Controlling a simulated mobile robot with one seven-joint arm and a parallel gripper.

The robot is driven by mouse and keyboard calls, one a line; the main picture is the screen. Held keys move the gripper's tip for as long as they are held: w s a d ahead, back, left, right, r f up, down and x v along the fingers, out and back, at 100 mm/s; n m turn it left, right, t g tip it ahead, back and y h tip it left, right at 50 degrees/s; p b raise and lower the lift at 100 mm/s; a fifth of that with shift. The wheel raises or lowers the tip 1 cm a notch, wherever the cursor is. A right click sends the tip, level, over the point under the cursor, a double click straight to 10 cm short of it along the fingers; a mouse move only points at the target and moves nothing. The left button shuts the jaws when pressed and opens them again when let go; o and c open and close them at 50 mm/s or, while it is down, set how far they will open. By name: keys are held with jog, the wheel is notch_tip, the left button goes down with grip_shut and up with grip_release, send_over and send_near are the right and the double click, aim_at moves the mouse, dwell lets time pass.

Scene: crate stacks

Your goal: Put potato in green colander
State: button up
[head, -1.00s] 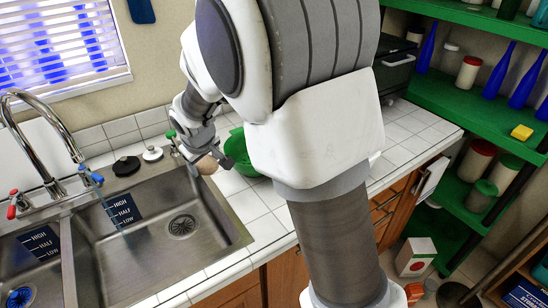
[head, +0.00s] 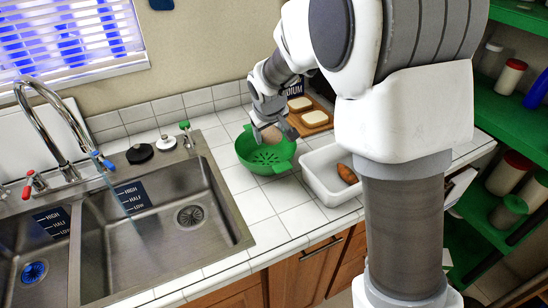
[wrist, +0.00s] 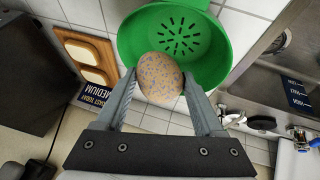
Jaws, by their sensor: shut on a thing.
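The green colander (head: 257,160) stands on the white tiled counter to the right of the sink. It also shows in the wrist view (wrist: 218,62), with slots in its bottom. My gripper (head: 270,132) is above the colander's rear right part in the head view. In the wrist view my gripper (wrist: 160,82) is shut on the potato (wrist: 160,79), a round, tan, speckled thing. In that view the potato overlaps the colander's near rim and part of its inside. The colander looks empty. In the head view the potato (head: 271,136) is partly hidden by the fingers.
A white tub (head: 318,188) holding an orange-brown vegetable (head: 347,174) stands right of the colander. Behind it are bread slices on a wooden board (head: 318,122). The steel sink (head: 155,215) and faucet (head: 45,125) are at left. Green shelves (head: 515,110) are at right.

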notch_tip(320, 180, down, 8)
jog(key=shift+f, duration=0.25)
jog(key=shift+f+b, duration=0.1)
jog(key=shift+b, duration=0.25)
jog(key=shift+f, duration=0.15)
jog(key=o, duration=1.2)
